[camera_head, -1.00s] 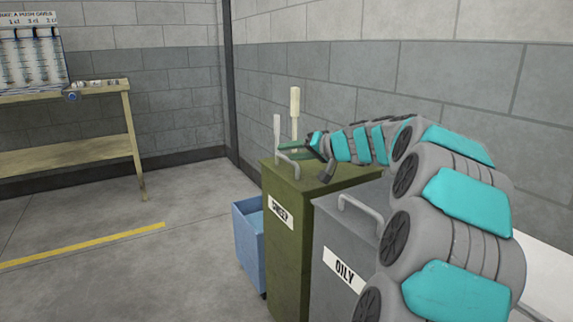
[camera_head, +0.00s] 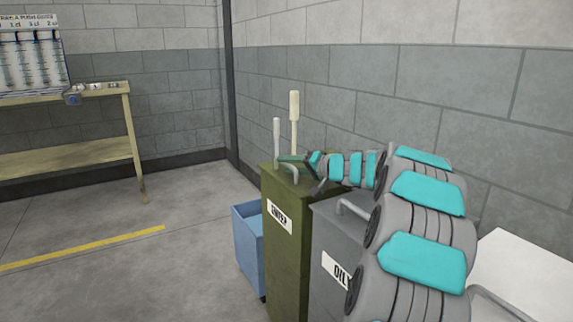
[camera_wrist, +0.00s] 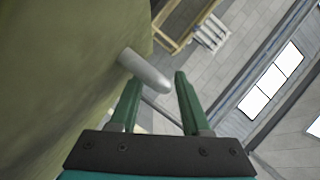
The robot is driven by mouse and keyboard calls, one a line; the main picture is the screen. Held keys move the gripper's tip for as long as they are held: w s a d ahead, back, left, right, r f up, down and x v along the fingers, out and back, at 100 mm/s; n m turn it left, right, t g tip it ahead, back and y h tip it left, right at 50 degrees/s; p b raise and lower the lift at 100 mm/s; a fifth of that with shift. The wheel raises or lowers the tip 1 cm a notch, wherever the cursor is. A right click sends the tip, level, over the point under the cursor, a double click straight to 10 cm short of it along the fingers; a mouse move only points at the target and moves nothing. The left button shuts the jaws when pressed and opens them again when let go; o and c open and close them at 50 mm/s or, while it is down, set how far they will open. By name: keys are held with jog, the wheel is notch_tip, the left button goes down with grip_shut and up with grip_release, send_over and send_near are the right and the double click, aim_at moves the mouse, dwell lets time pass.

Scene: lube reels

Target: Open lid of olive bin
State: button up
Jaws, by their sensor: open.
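The olive bin (camera_head: 287,255) stands against the wall, with a label on its front and its lid looking shut. A grey bar handle (camera_wrist: 147,70) on the bin shows in the wrist view, beside the large olive surface (camera_wrist: 60,70). My gripper (camera_head: 285,158) is at the lid's front edge by the handle, coming in from the right. In the wrist view my gripper (camera_wrist: 157,82) has its two green fingers apart, with the handle's rounded end between or just beyond their tips. I cannot tell whether they touch it. My wrist partly hides the lid.
A grey bin (camera_head: 325,235) with a handle stands right of the olive bin, partly behind my arm. A blue open bin (camera_head: 248,245) is on the left. Two pale upright handles (camera_head: 294,106) rise behind the lid. A workbench (camera_head: 70,155) stands far left; floor between is clear.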

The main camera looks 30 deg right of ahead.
jog(key=shift+w+a, duration=0.2)
jog(key=shift+w, duration=0.35)
jog(key=shift+f, duration=0.1)
grip_shut()
dwell(1.0)
